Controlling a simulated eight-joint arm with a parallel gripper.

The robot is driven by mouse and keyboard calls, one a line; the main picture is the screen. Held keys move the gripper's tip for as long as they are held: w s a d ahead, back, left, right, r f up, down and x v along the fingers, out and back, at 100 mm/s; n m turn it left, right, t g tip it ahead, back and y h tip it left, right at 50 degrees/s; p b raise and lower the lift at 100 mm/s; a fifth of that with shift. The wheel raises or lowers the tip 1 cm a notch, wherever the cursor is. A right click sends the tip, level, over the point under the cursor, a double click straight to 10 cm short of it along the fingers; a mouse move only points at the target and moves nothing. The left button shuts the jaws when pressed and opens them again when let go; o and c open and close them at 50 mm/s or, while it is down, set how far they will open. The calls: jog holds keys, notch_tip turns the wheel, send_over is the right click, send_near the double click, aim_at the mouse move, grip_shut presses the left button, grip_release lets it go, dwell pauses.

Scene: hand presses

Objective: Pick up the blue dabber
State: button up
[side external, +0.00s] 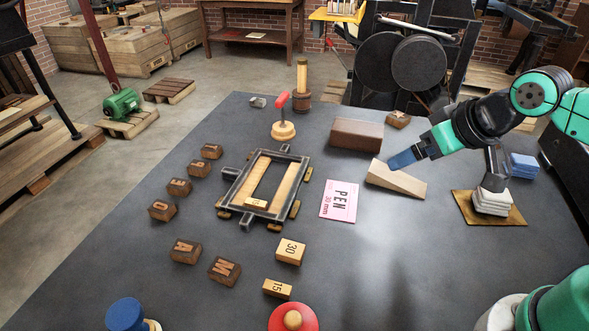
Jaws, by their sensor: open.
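The blue dabber (126,314) stands at the near left edge of the table, cut off by the bottom of the picture. Its rounded blue top shows, with a pale part low on its right side. My gripper (402,159) is at the end of the teal and black arm, on the right half of the table. It points left and down over the pale wooden wedge (396,180), far from the dabber. Its jaws are open and nothing shows between them, though the gap is hard to see from here. Whether it touches the wedge is unclear.
A red round piece with a wooden knob (293,319) stands at the near edge. Lettered blocks (185,251) and a framed form (266,187) occupy the middle left. A pink card (340,201) lies right of it. A white stack (492,201) sits at right. The near right centre is clear.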

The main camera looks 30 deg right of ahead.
jog(key=w+a+n+y, duration=0.5)
jog(key=a, duration=0.6)
jog(key=n+g+y, duration=0.7)
jog(key=n+y, duration=0.4)
jog(key=n, duration=0.2)
send_near(111, 326)
jog(key=a, duration=0.1)
jog(key=w+a+f, duration=0.1)
jog(key=a, duration=0.1)
jog(key=a+f, duration=0.1)
jog(key=shift+w+a, duration=0.15)
jog(key=shift+a, duration=0.25)
jog(key=shift+a+f, duration=0.25)
jog(key=shift+a, duration=1.15)
jog(key=shift+a+f, duration=0.25)
jog(key=shift+a, duration=1.1)
